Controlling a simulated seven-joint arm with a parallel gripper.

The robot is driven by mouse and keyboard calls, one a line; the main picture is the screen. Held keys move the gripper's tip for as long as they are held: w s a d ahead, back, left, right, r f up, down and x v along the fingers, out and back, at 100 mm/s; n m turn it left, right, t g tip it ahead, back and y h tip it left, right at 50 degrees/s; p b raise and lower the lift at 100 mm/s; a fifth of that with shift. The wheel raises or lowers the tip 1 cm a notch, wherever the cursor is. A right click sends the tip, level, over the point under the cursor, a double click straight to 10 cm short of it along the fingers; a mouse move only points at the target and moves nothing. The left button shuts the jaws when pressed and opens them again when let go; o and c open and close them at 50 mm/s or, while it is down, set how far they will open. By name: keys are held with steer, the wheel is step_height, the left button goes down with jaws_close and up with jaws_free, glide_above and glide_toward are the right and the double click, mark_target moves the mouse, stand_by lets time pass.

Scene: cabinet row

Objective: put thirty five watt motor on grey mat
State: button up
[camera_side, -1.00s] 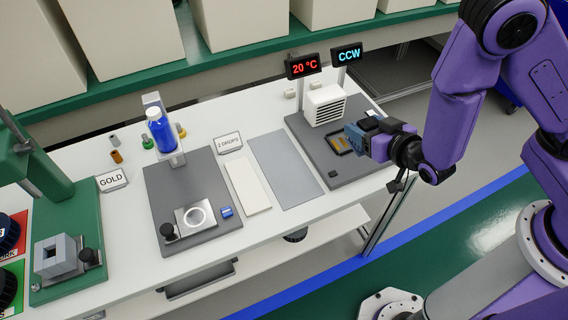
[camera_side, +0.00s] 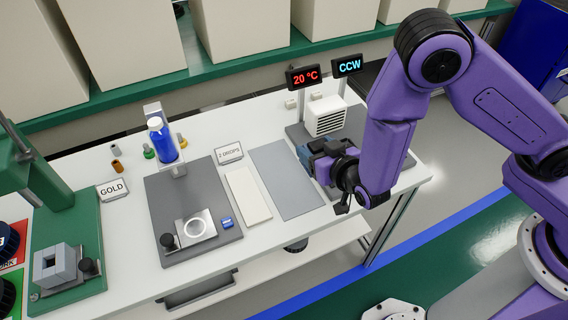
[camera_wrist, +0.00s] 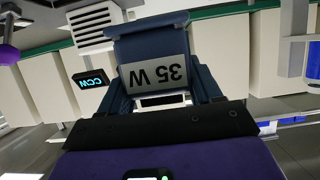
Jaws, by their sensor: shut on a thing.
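The thirty five watt motor (camera_wrist: 155,42) is a blue block with a pale label reading "35 W", upside down in the wrist view. My gripper (camera_wrist: 160,98) is shut on it. In the side view my gripper (camera_side: 318,162) holds the motor, largely hidden by the wrist, above the left part of the right-hand dark plate, just right of the grey mat. The grey mat (camera_side: 283,180) is a flat, empty rectangle on the white table. The exact height of the motor above the table cannot be told.
A white vented box (camera_side: 324,115) stands on the dark plate behind my gripper, with "20 °C" (camera_side: 304,77) and "CCW" (camera_side: 347,66) displays on posts. A white mat (camera_side: 248,195) lies left of the grey mat. Further left is a station with a blue bottle (camera_side: 161,140).

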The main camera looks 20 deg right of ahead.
steer(key=w+a+f, duration=0.1)
steer(key=w+f, duration=0.1)
steer(key=w+a+f, duration=0.2)
steer(key=w, duration=0.1)
steer(key=w+a+f, duration=0.1)
steer(key=w+f, duration=0.1)
steer(key=f, duration=0.1)
steer(key=shift+w+a+f, duration=0.1)
steer(key=shift+w+a, duration=0.1)
steer(key=shift+w, duration=0.1)
steer(key=shift+w+f, duration=0.15)
steer(key=shift+w+a+f, duration=0.1)
steer(key=shift+f, duration=1.55)
steer(key=shift+f, duration=0.15)
steer(key=o, duration=1.5)
